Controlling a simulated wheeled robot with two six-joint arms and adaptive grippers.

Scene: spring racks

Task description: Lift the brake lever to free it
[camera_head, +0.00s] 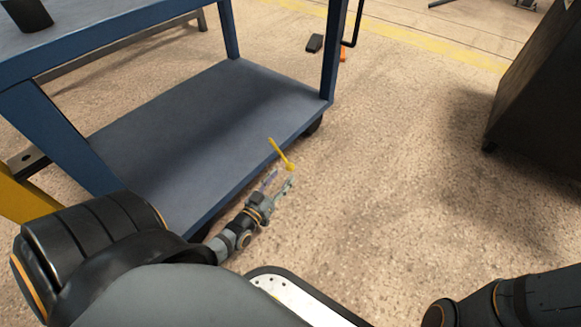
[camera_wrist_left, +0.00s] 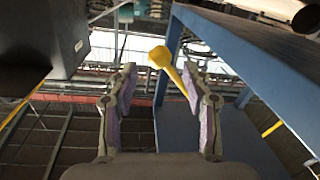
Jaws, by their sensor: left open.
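The brake lever (camera_head: 279,152) is a thin yellow bar with a round knob at its lower end, at the right edge of the blue cart's lower shelf. In the left wrist view the yellow lever (camera_wrist_left: 159,57) shows its knob between the fingertips, with its shaft running toward the right finger. My left gripper (camera_head: 279,183) is open just below the knob; it also shows in the left wrist view (camera_wrist_left: 161,82). I cannot tell whether a finger touches the lever. My right gripper is out of view.
The blue cart's lower shelf (camera_head: 190,125) lies left of the lever, and a blue leg (camera_head: 334,50) stands behind it. A dark cabinet (camera_head: 540,90) stands at the right. The floor (camera_head: 400,180) between them is clear.

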